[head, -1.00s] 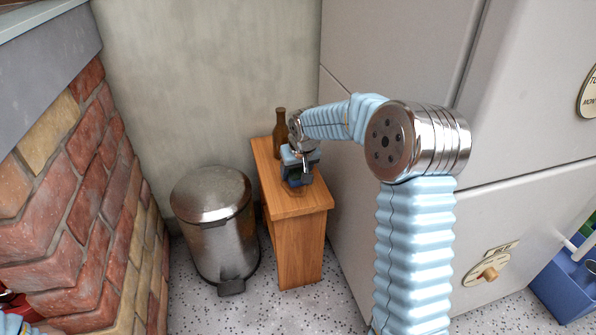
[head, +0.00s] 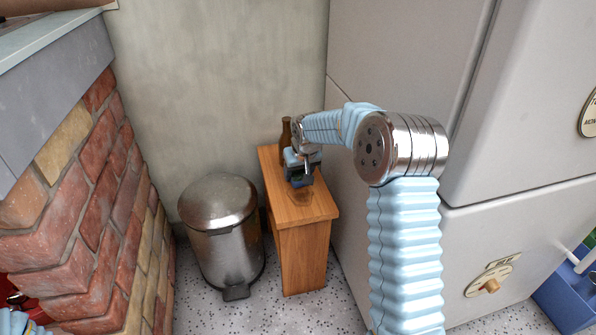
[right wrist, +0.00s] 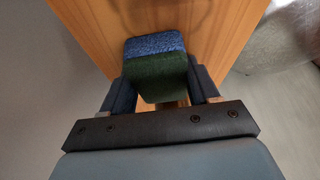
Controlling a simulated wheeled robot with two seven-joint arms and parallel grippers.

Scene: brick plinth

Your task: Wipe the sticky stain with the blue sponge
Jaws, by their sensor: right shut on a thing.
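The blue sponge (right wrist: 155,45), with a dark green layer, is held between the two fingers of my right gripper (right wrist: 160,85). In the head view my right gripper (head: 300,178) is low over the top of a narrow wooden stand (head: 312,212), and only a little of the sponge shows. I cannot tell whether the sponge touches the wood. A brownish, faintly glossy stain (head: 303,197) lies on the stand top, just in front of the gripper. Part of a mark also shows at the top of the right wrist view (right wrist: 188,14). My left gripper is not in view.
A brown bottle (head: 286,133) stands at the back of the stand, close behind my gripper. A metal pedal bin (head: 218,235) stands left of the stand. A brick plinth (head: 80,205) is at far left, large pale cabinet doors (head: 400,60) at right.

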